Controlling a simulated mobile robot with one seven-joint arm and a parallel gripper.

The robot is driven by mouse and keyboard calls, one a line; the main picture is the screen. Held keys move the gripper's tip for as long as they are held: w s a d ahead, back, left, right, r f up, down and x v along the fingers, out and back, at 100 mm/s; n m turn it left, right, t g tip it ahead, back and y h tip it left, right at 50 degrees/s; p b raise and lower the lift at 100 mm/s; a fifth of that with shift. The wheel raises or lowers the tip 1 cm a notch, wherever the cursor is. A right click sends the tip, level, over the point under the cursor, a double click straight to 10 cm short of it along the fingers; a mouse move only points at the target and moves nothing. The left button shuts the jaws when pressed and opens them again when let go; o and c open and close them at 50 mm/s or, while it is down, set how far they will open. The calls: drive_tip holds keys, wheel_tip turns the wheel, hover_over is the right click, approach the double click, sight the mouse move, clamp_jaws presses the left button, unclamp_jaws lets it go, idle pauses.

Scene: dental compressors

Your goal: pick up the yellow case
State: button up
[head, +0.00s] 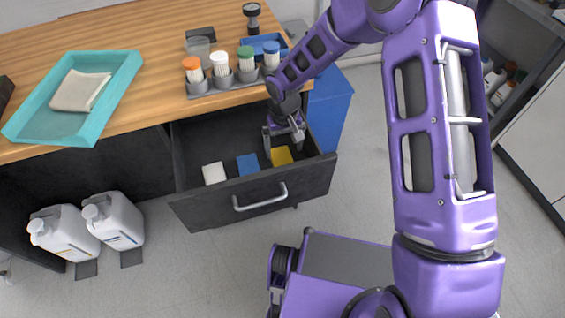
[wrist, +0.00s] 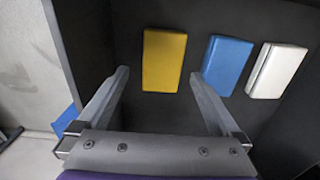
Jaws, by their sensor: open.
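The yellow case (head: 281,155) lies flat inside the open drawer (head: 252,200), at its right end. In the wrist view the yellow case (wrist: 164,60) lies ahead of the fingertips, roughly centred between them and apart from both. My gripper (head: 283,137) is inside or just above the drawer, close to the yellow case; it also shows in the wrist view (wrist: 160,78). Its two fingers are spread wide with nothing between them.
A blue case (head: 248,165) and a white case (head: 214,173) lie in the drawer left of the yellow one. The drawer walls enclose them. The wooden desktop (head: 150,40) above holds a teal tray (head: 122,85) and a rack of capped bottles (head: 225,85).

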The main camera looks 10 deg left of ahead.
sight(282, 159)
drive_tip(key=shift+a+f+b, duration=0.15)
drive_tip(key=shift+f+b, duration=0.1)
drive_tip(key=shift+f, duration=1.25)
drive_tip(key=shift+a+f+b, duration=0.1)
drive_tip(key=shift+f+b, duration=0.15)
drive_tip(key=shift+f, duration=1.2)
drive_tip(key=c, duration=1.3)
